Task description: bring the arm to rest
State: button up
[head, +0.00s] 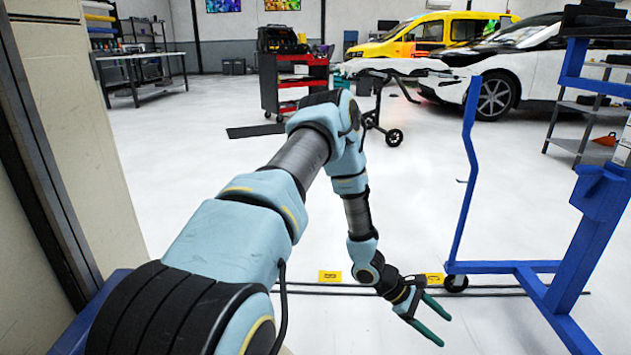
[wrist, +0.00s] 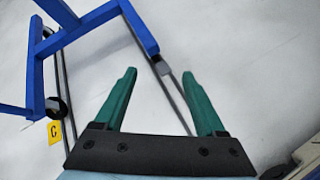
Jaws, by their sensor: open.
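My arm reaches out from the lower left of the head view, bends at a raised elbow and hangs down towards the floor. My gripper (head: 443,320) has green fingers and is at the lower middle right, over the white floor. In the wrist view my gripper (wrist: 160,95) shows its two green fingers spread apart with nothing between them. It is open and empty, and touches nothing that I can see.
A blue wheeled frame (head: 470,190) stands close to the right of my gripper; it also shows in the wrist view (wrist: 90,20). Yellow floor markers (head: 330,277) lie by dark floor lines. A pale wall (head: 75,120) is at left. A red tool cart (head: 293,85) and cars are farther back.

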jog(key=a+r+m+t+y, duration=0.3)
jog(key=a+r+m+y, duration=0.25)
jog(key=a+r, duration=1.05)
jog(key=a+r+m+t+y, duration=0.3)
jog(key=a+r+m+y, duration=0.25)
jog(key=a+r, duration=1.1)
jog(key=a+r+p, duration=0.2)
jog(key=r+p, duration=1.3)
jog(key=p, duration=0.2)
jog(key=a+r+h+p, duration=0.1)
jog(key=a+r+p, duration=0.1)
jog(key=r+p, duration=1.3)
jog(key=p, duration=0.3)
jog(key=shift+s+r, duration=0.25)
jog(key=shift+r, duration=0.05)
